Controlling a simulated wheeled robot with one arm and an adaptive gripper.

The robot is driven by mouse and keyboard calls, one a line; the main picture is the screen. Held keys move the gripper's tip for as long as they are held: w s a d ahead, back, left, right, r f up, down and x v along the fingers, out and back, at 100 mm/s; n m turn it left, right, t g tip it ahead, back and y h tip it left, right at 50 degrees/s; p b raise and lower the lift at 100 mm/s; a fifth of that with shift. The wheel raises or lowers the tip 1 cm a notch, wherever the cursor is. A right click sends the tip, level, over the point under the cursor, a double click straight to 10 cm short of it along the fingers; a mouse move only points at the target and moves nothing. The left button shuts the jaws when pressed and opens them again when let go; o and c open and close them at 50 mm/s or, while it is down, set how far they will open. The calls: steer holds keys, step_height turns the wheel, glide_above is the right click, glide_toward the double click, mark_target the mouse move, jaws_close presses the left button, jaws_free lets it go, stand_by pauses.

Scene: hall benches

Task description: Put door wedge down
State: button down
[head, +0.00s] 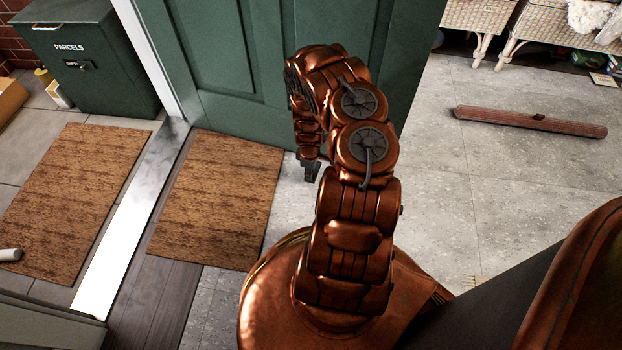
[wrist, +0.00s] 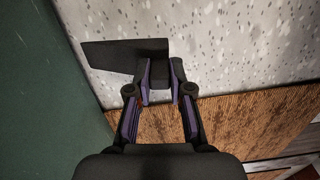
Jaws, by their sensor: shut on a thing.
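A dark door wedge (wrist: 108,57) is held between the fingertips of my gripper (wrist: 159,88) in the wrist view. Its wider end sticks out to the left of the fingers, close to the green door. In the head view my gripper (head: 310,170) is low by the door's bottom edge, mostly hidden behind my copper arm. The wedge cannot be made out there. The green door (head: 235,60) stands open over the grey floor. I cannot tell whether the wedge touches the floor or the door.
A brown doormat (head: 215,200) lies beside the door, also below my gripper in the wrist view (wrist: 230,130). Another mat (head: 75,195) lies past the metal threshold (head: 125,235). A long reddish-brown roll (head: 530,121) lies on open floor at right. A parcel box (head: 75,55) stands at upper left.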

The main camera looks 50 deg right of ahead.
steer(key=shift+d+f+b, duration=0.1)
steer(key=shift+f+b, duration=1.45)
steer(key=shift+f, duration=0.25)
steer(key=shift+f, duration=0.1)
steer(key=c, duration=1.1)
jaws_free()
steer(key=shift+o, duration=0.2)
